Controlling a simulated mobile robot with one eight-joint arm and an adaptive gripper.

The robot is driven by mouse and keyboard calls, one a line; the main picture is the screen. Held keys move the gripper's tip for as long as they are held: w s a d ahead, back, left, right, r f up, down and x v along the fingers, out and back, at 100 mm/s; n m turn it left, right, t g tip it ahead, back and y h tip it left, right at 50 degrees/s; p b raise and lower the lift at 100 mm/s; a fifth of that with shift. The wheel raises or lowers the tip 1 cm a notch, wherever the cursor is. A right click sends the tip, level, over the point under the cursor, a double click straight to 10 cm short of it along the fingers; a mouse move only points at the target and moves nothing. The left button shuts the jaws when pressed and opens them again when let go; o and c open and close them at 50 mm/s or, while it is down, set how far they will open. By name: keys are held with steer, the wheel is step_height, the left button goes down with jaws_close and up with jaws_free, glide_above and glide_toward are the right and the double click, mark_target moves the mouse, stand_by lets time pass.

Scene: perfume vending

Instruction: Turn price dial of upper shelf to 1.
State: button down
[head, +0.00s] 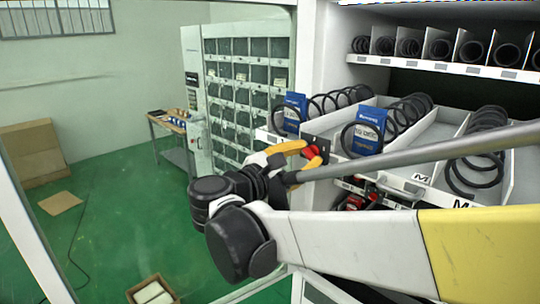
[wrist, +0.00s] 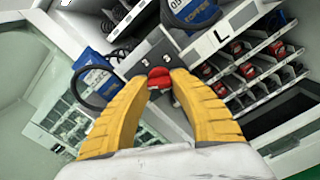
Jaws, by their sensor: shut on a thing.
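The upper shelf's price dial is a red knob (wrist: 158,76) on a dark plate (wrist: 151,52) with light digits on the shelf's front edge. In the head view the red knob (head: 310,152) shows at the left part of the shelf front. My gripper (wrist: 160,84) has yellow fingers closed around the knob, one on each side, in the wrist view. In the head view my gripper (head: 300,157) reaches the shelf front from the left. The digit that the knob points at is too small and partly hidden to tell.
Blue boxes (head: 369,130) stand in black spiral coils on the upper shelf (head: 432,150). A lower rack (wrist: 262,68) holds several red items. Another shelf with coils (head: 440,66) is above. A grey locker cabinet (head: 195,90) and small table (head: 150,118) stand behind on green floor.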

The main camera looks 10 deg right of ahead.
stand_by(0.4)
steer(key=c, duration=1.1)
jaws_free()
steer(key=shift+a, duration=0.1)
steer(key=v, duration=1.2)
